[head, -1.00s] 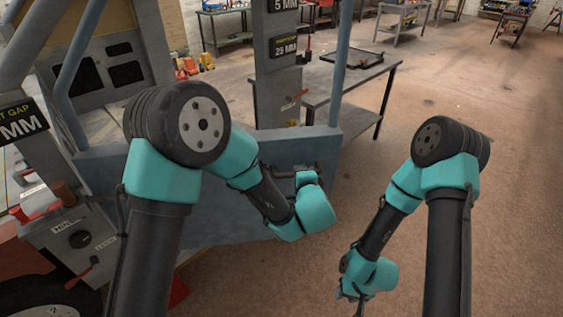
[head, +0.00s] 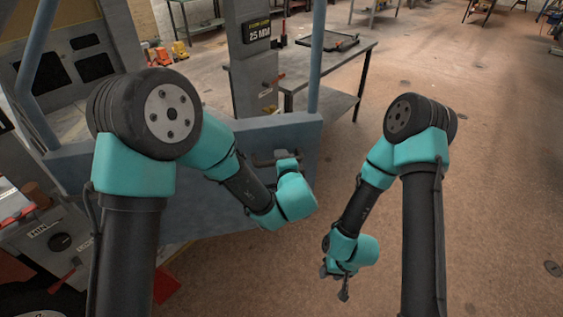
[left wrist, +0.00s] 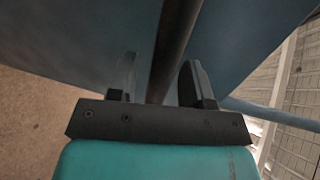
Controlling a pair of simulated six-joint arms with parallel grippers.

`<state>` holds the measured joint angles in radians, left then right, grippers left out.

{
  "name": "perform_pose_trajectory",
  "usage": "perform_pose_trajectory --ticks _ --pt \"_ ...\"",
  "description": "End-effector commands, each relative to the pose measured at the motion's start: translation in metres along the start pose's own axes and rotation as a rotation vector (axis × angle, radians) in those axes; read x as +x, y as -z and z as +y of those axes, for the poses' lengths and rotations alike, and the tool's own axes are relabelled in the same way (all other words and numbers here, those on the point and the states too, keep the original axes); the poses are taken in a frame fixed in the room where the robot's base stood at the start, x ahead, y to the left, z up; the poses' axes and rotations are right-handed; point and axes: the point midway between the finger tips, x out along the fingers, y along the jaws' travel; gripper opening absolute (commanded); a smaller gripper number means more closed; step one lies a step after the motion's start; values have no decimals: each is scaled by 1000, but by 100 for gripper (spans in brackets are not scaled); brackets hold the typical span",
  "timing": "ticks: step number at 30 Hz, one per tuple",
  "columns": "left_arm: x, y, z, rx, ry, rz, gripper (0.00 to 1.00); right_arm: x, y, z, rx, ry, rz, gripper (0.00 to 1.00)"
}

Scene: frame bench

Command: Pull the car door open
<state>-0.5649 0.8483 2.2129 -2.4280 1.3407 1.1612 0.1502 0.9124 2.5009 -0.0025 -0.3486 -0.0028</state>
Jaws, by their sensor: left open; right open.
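The car door is a blue panel (head: 195,190) in the head view, with a slim blue frame post rising at its right end. A dark bar handle (head: 263,158) is on its face near the top right. My left gripper (head: 276,160) is at this handle, partly hidden by its own wrist. In the left wrist view, the dark bar (left wrist: 173,45) runs between the two spread fingers of the left gripper (left wrist: 160,82), with the blue panel behind. Clear gaps show beside the bar. My right gripper (head: 335,282) is open and empty, low over the floor, right of the door.
A grey post (head: 243,75) with a 25 MM sign stands behind the door. A grey work table (head: 345,60) is beyond it. A control box with a HINGE-like label (head: 45,225) is at lower left. Brown floor (head: 480,150) is open to the right.

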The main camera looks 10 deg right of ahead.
Motion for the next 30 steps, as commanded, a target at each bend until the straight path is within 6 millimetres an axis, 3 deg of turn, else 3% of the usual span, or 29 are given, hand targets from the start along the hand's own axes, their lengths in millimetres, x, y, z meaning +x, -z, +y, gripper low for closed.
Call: perform_pose_trajectory --ticks 5,11,30 --pt "-5 0 0 0 0 2 46 0 0 0 0 0 0 43" --pt "-28 1 -1 1 1 2 46 0 0 0 0 0 0 43" --pt "-148 1 -1 1 2 4 46 0 0 0 0 0 0 43"
